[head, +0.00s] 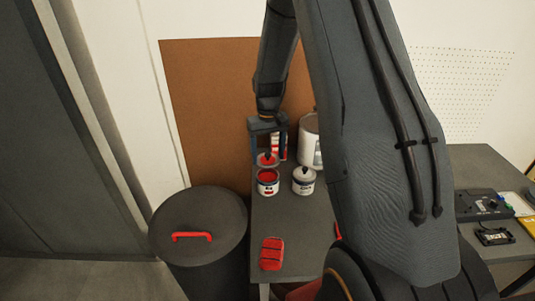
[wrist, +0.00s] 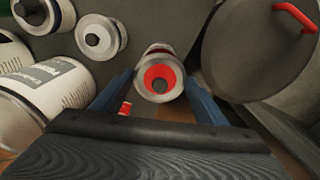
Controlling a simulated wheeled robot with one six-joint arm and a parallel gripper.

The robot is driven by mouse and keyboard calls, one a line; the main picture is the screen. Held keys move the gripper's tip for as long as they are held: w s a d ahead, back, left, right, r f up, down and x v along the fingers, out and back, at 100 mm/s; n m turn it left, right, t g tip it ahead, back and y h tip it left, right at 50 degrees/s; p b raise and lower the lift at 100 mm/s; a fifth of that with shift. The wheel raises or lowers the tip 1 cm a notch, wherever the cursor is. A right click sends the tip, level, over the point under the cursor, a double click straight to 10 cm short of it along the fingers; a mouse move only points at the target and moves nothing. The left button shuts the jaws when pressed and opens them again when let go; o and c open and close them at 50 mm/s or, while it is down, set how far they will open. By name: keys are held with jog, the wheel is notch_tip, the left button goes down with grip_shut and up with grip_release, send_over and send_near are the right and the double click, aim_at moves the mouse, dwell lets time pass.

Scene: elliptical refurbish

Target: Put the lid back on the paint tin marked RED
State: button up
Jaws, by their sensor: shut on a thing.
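My gripper (head: 268,153) points down over the dark table, its two blue fingers on either side of a red lid with a dark knob (head: 267,160). In the wrist view the lid (wrist: 152,77) shows between the fingertips as a pale-rimmed red disc with its dark knob towards the camera. An open white paint tin (head: 268,188) with red inside stands just in front of and below the lid. I cannot tell the exact gap between lid and tin. The label on the tin is too small to read.
A lidded white tin (head: 304,186) stands close on the right. A red-and-white tin (head: 281,143) and a larger white can (head: 309,146) are behind. A red block-like item (head: 272,254) lies near the table's front. A dark bin (head: 200,222) stands left of the table (head: 305,232).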

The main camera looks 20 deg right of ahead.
jog(key=shift+f+b, duration=1.45)
jog(key=shift+f, duration=1.4)
jog(key=shift+f+p, duration=0.1)
jog(key=shift+p, duration=0.3)
dwell(0.7)
jog(key=o, duration=1.4)
jog(key=shift+r+p, duration=2.15)
jog(key=shift+r, duration=1.35)
jog(key=shift+c, duration=0.4)
grip_shut()
